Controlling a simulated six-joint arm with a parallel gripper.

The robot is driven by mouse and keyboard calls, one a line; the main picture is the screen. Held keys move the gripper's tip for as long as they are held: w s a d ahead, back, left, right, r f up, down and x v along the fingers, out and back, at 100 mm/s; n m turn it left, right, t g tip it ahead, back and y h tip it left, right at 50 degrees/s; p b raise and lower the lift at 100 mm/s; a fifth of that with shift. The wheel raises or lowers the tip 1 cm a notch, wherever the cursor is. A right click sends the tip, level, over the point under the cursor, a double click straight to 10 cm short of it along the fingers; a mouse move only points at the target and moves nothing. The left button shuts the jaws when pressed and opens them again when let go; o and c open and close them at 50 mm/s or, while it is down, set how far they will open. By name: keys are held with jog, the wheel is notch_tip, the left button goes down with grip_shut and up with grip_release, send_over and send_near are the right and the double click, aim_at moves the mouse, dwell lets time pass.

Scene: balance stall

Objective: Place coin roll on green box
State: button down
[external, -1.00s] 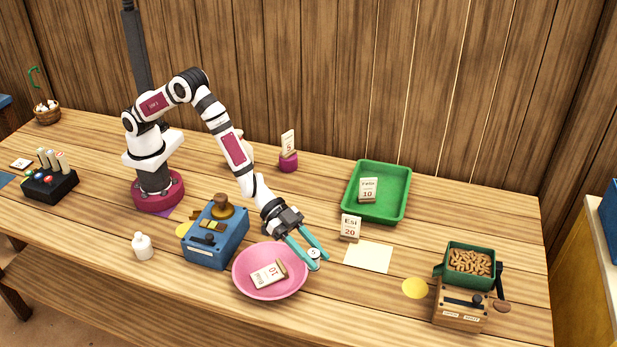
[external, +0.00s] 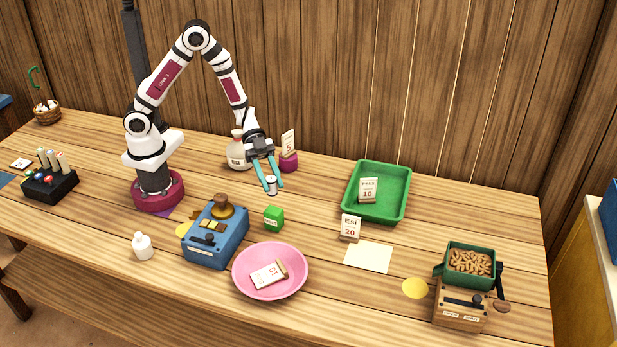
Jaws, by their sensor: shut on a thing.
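A small coin roll (external: 271,186), pale and upright, is held between the tips of my gripper (external: 271,187). My gripper is shut on it, with its teal fingers pointing down. The small green box (external: 274,217) with a white label stands on the table, right of the blue scale. In the picture the coin roll is just above the green box's top and apart from it. From this one view I cannot tell how high the roll is, or whether it is over the box or behind it.
A pink bowl (external: 270,288) with a card in it stands in front. The blue scale (external: 214,236) is left of the green box. A green tray (external: 352,211) and a price card (external: 350,228) are to the right. A white jar (external: 237,157) and a purple card holder (external: 288,162) stand behind.

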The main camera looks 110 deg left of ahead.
notch_tip(320, 180, down, 6)
jog(key=shift+r, duration=0.1)
jog(key=c, duration=0.5)
grip_release()
jog(key=shift+c, duration=0.2)
